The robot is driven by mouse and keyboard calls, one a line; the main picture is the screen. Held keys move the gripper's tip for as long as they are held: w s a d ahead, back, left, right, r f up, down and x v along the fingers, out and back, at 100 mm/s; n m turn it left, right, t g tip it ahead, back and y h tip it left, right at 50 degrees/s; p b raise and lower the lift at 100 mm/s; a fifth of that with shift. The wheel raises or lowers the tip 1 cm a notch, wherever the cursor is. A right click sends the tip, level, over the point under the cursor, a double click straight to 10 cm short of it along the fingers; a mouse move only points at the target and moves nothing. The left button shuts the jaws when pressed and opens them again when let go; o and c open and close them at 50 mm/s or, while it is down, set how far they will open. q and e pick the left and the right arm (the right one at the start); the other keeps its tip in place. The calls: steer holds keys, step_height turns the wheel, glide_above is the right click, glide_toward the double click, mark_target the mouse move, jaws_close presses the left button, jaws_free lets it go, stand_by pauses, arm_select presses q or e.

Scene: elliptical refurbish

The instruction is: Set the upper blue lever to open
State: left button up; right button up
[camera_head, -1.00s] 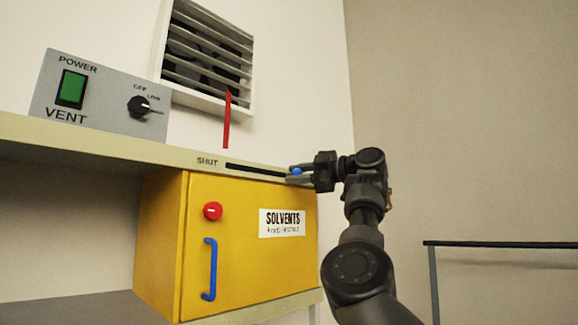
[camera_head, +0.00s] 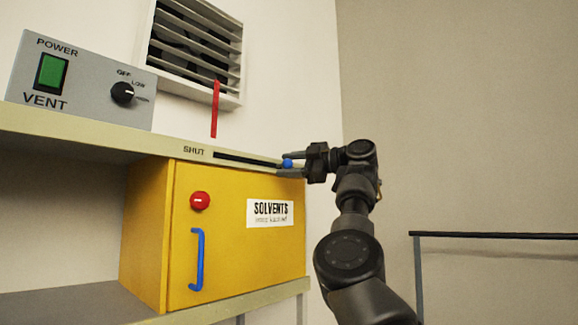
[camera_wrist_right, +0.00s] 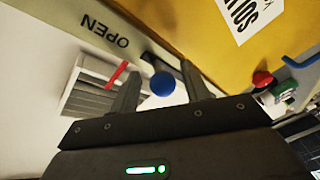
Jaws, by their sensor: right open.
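The upper blue lever shows as a round blue knob (camera_head: 287,163) at the right end of a dark slot (camera_head: 240,158) in the shelf's front edge. A SHUT label (camera_head: 194,150) stands left of the slot. In the right wrist view the knob (camera_wrist_right: 163,85) sits near an OPEN label (camera_wrist_right: 105,32), at the slot's end by that label. My right gripper (camera_head: 283,165) is open, its fingers on either side of the knob. In the right wrist view gaps show between the knob and both fingers. My left gripper is not in view.
Below the shelf is a yellow solvents cabinet (camera_head: 240,265) with a red button (camera_head: 200,201) and a blue handle (camera_head: 197,260). A grey vent control box (camera_head: 85,85) stands on the shelf, left of a wall vent (camera_head: 190,50) with a red strip. A dark rail (camera_head: 490,235) is at right.

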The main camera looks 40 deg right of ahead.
steer(key=shift+s+d+f+b, duration=0.2)
steer(key=shift+s+b, duration=0.1)
steer(key=shift+s, duration=0.1)
steer(key=b+v, duration=0.4)
steer(key=v, duration=0.6)
steer(key=shift+w+d+r, duration=0.1)
steer(key=shift+d, duration=0.05)
